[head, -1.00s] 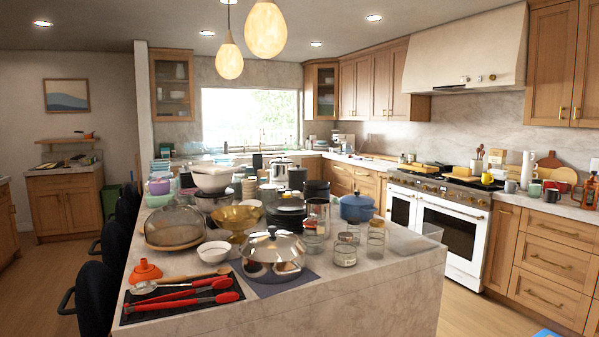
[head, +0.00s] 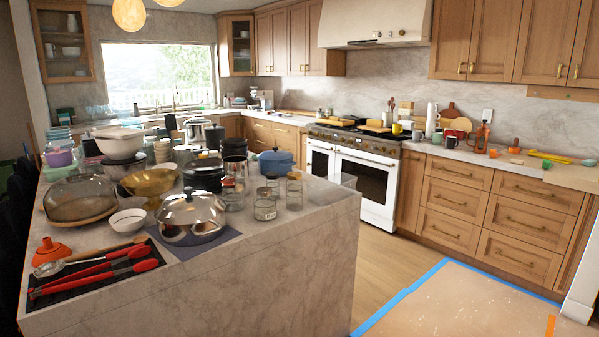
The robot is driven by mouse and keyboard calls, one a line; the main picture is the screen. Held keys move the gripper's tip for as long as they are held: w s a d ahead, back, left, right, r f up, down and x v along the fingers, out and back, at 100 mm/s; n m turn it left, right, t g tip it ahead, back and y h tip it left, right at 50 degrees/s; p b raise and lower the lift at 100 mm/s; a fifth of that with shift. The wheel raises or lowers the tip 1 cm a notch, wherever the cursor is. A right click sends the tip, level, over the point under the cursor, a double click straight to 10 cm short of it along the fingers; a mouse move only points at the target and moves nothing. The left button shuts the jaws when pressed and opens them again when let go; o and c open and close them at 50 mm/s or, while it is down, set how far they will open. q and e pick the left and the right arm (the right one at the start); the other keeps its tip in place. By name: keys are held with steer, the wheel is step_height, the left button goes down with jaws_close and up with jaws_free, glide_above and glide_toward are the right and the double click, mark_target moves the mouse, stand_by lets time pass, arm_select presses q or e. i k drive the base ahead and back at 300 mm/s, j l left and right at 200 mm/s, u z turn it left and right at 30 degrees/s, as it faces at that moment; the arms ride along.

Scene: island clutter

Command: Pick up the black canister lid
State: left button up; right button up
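The kitchen island (head: 290,245) fills the left half of the head view, crowded with kitchenware. A black cylindrical canister shape (head: 234,148) stands toward its back right, left of a blue pot (head: 275,161). A dark stack (head: 203,174) sits in front of it. I cannot tell which dark piece is the black canister lid; it is too small and crowded to single out. Neither of my grippers is in view.
Clear glass jars (head: 265,205) and a domed steel pan (head: 192,215) stand near the island's front. Red tongs (head: 95,273) lie on a black mat at the left. Blue tape (head: 398,298) edges a floor covering at the right. Wood floor is open between island and stove (head: 352,170).

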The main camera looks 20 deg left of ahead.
mark_target(215, 127)
steer(key=i+z, duration=0.2)
steer(key=i, duration=0.35)
steer(key=i+z, duration=0.25)
steer(key=i, duration=0.3)
steer(key=i+j+z, duration=0.2)
steer(key=i, duration=0.35)
steer(key=i+z, duration=0.25)
steer(key=i, duration=1.6)
steer(key=i+j+u, duration=0.15)
steer(key=i+u, duration=0.65)
steer(key=i, duration=0.2)
steer(key=i+l+u, duration=0.15)
steer(key=i+u, duration=0.25)
steer(key=i+l+u, duration=0.4)
steer(key=i, duration=0.15)
steer(key=i+j+u, duration=0.25)
steer(key=i+u, duration=0.2)
steer(key=i, duration=0.2)
steer(key=i+u, duration=0.4)
steer(key=i, duration=0.2)
steer(key=i+l+u, duration=0.15)
steer(key=i+u, duration=0.3)
steer(key=i, duration=0.2)
